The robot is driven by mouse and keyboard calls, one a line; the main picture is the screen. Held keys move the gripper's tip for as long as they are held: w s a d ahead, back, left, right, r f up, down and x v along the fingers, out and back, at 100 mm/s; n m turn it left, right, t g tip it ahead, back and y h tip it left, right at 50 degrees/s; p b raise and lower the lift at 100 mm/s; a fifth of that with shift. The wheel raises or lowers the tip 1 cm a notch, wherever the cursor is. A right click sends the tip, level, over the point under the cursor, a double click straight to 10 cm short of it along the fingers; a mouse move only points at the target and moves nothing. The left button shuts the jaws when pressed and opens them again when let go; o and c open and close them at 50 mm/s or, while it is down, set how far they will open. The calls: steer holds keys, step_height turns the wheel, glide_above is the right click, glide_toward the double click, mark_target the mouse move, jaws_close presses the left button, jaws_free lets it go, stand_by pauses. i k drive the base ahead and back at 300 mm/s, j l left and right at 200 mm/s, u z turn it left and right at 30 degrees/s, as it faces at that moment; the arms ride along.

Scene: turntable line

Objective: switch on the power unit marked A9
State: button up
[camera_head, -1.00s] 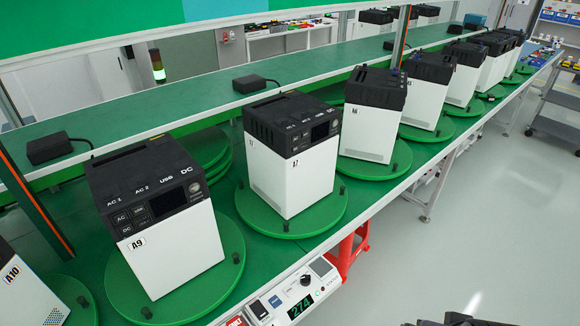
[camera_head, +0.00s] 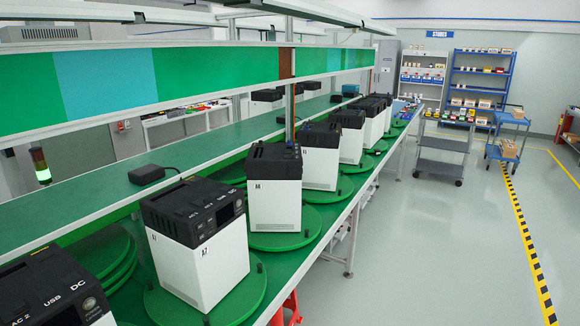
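The power unit marked A9 (camera_head: 42,282) is cut off at the bottom left corner of the head view. Its black top with the white words USB and DC shows, with a small part of its dark front and white side. Its A9 label is outside the picture now. Whether it is on cannot be told. My gripper is not in view.
The unit marked A7 (camera_head: 205,265) stands on a green turntable (camera_head: 252,290) beside it. Several similar units follow along the green bench. A black box (camera_head: 147,174) lies on the raised shelf.

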mark_target(89, 303)
steer(key=u, duration=2)
